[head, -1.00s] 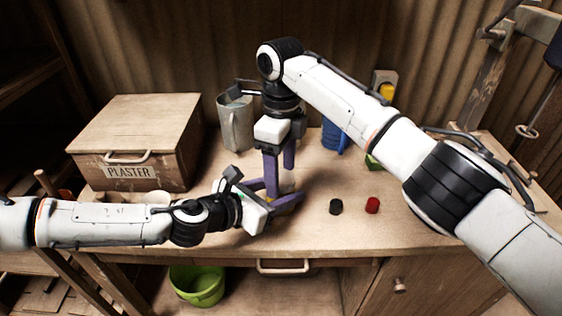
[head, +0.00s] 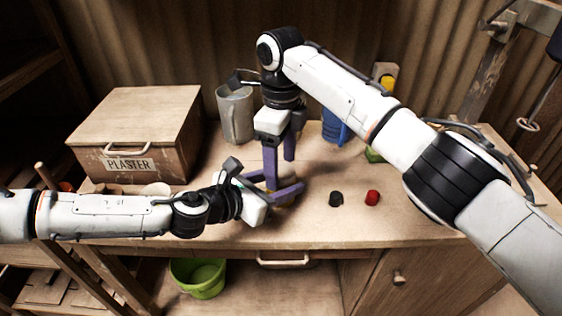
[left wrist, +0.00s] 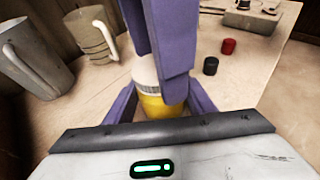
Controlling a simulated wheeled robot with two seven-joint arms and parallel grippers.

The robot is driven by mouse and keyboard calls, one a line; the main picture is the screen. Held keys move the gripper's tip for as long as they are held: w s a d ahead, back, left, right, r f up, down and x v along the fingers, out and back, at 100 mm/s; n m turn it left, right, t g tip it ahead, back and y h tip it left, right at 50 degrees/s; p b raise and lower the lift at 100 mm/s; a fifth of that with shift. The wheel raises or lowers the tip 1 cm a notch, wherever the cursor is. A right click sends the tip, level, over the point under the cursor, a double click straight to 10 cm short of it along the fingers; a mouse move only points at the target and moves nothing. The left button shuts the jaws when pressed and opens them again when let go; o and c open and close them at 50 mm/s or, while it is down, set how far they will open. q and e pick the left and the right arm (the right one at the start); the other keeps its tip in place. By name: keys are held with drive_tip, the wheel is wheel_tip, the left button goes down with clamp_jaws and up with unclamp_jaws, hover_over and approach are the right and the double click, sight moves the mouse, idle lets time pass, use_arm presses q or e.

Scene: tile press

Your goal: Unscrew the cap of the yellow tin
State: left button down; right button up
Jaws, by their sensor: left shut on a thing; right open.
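The yellow tin (left wrist: 155,105) stands on the bench with a pale, ridged cap (left wrist: 145,73) on top. In the left wrist view its right side is hidden behind a purple finger of my right gripper. My left gripper (head: 278,190) is shut on the tin low down, with a finger on each side. The left gripper's fingers also show in the left wrist view (left wrist: 160,103). My right gripper (head: 279,164) points down from above, open, its fingers around the cap's height. I cannot tell whether they touch the cap. In the head view the tin is mostly hidden by the grippers.
A black cap (head: 335,199) and a red cap (head: 372,198) lie to the right. A metal jug (head: 236,114) and the plaster box (head: 135,120) stand behind and left. A blue object (head: 334,133) is at the back. A green bucket (head: 199,278) is below the bench.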

wheel_tip(320, 180, up, 4)
drive_tip(key=shift+r, duration=0.2)
use_arm(q)
drive_tip(key=c, duration=0.7)
unclamp_jaws()
drive_tip(key=shift+c, duration=0.2)
